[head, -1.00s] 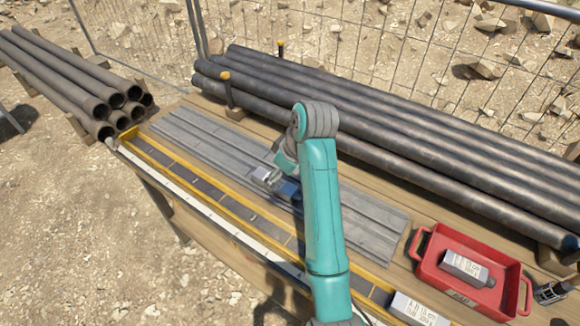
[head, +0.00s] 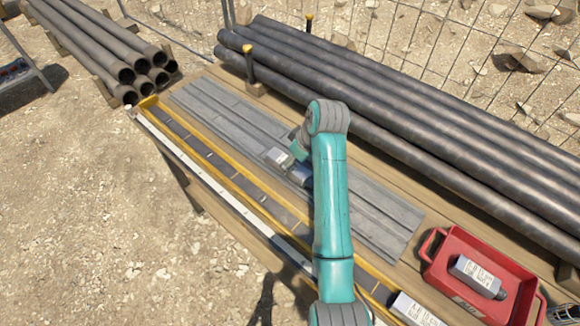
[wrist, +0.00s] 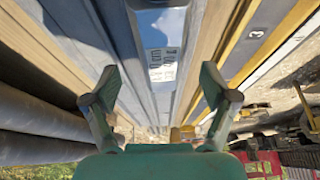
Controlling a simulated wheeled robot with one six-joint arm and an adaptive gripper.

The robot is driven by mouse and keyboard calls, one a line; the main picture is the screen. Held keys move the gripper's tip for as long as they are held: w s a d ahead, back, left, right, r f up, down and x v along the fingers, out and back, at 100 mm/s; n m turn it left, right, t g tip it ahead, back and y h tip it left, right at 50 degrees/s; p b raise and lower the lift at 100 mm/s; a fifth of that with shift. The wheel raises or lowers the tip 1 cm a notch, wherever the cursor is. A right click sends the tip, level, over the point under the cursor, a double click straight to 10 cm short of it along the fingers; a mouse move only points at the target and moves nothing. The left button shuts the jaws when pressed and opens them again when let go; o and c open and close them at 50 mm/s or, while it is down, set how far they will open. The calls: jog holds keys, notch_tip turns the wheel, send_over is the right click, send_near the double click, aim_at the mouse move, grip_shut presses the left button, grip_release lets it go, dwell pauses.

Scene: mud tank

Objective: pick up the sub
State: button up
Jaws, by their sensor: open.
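A shiny metal sub with a printed label lies on the grey ribbed plate (head: 370,222). In the wrist view the sub (wrist: 163,28) reflects the sky, and its label shows between and beyond my fingertips. In the head view part of the sub (head: 279,157) shows left of my teal arm, which hides some of it. My gripper (wrist: 160,98) is open and empty, its two fingers apart on either side of the sub's line. The fingertips are hidden in the head view, and I cannot tell how far they are from the sub.
A red tray (head: 437,276) at the right holds a similar labelled block (head: 476,277). Another labelled block (head: 414,310) lies at the bench's front. Long dark pipes (head: 430,120) lie behind the plate. A yellow-edged numbered strip (head: 215,165) runs along the front.

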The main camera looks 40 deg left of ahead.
jog(key=shift+x, duration=1.5)
jog(key=shift+s+d, duration=0.1)
jog(key=c, duration=1.6)
jog(key=shift+r, duration=0.1)
notch_tip(320, 180, up, 10)
jog(key=shift+f, duration=0.1)
